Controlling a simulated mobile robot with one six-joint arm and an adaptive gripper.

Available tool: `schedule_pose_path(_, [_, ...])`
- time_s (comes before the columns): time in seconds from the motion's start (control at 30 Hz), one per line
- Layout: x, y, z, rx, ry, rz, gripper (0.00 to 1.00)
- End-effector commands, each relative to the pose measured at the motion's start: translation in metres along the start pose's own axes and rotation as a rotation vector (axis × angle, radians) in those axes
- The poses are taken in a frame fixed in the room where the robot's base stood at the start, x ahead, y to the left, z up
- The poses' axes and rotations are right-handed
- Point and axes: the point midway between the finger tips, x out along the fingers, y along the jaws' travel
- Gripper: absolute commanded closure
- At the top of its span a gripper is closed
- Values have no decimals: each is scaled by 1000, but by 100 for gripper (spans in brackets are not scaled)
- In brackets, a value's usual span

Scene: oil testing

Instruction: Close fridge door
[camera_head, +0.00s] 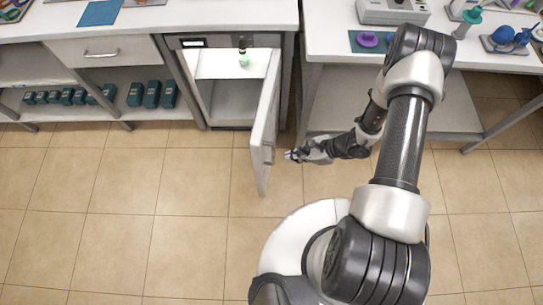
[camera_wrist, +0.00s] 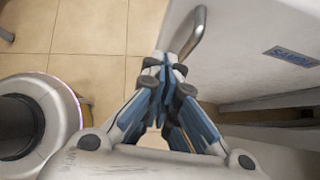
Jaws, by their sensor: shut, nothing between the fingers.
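The fridge (camera_head: 236,104) under the counter is open, and its lit inside shows. Its door (camera_head: 265,125) stands swung out toward me, hinged on the right side of the opening. The door's outer face turns to the right, toward my gripper. My gripper (camera_head: 290,155) is shut and empty, just right of the door near its outer edge. In the wrist view my gripper (camera_wrist: 166,70) points along the door (camera_wrist: 245,60), with its fingertips beside the metal door handle (camera_wrist: 190,34). I cannot tell whether they touch it. A small bottle with a green part (camera_head: 243,56) is at the fridge's top.
Left of the fridge are a drawer (camera_head: 101,52) and a shelf with several dark green boxes (camera_head: 152,94). Right of it stands a table (camera_head: 325,30) with an open lower shelf (camera_head: 350,95). The tiled floor (camera_head: 180,190) left of the door is clear.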

Motion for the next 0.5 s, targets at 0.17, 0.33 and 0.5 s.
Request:
schedule_pose_path(0.17, [44,2,-2,-4,0,5,100])
schedule_pose_path(0.33, [71,1,8,-5,-1,3,100])
schedule_pose_path(0.5, [84,0,22,-4,0,1,100])
